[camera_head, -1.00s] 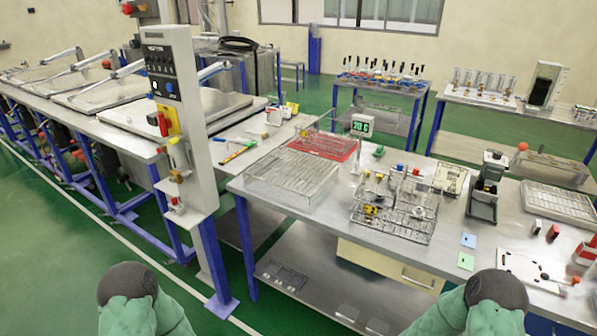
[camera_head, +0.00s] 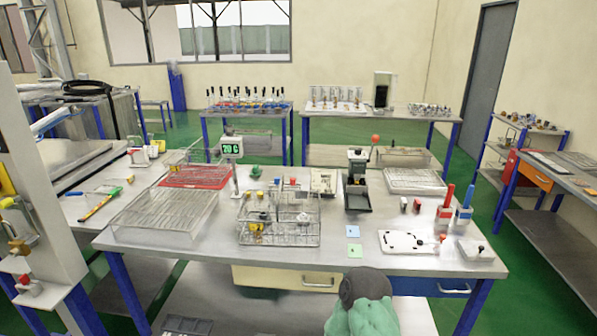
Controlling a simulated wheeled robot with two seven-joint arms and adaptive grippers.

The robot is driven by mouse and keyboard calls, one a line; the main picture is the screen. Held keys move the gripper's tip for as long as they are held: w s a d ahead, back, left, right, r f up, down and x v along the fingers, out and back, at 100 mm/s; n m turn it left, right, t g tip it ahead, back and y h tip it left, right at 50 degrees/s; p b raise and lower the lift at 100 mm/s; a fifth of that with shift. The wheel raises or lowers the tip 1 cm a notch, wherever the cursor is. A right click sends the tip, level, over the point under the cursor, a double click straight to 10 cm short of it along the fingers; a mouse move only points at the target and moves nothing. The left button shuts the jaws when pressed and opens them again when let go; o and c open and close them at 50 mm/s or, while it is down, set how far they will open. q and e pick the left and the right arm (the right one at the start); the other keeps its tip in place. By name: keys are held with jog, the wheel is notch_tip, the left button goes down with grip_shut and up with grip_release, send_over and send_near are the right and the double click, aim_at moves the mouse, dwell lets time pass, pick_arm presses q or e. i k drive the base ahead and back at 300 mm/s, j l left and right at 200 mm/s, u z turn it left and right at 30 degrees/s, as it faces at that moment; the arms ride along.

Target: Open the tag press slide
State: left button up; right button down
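A small grey and black upright device (camera_head: 357,182) stands on the main metal table at the back, right of centre. It looks most like the tag press, with a dark tray-like part low at its front; I cannot tell for sure whether this is the slide. A white plate with a red knob (camera_head: 408,243) lies nearer the front right edge. A green-covered part of my own arm with a dark round end shows at the bottom, in front of the table. Neither of my grippers is in view.
A wire basket with parts (camera_head: 280,236) and a clear tray (camera_head: 158,230) occupy the table's left and middle. Red and blue upright handles (camera_head: 446,205) stand at the right. Blue and green cards (camera_head: 353,240) lie near centre.

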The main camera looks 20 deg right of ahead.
aim_at(361, 189)
jog(key=z, duration=1.2)
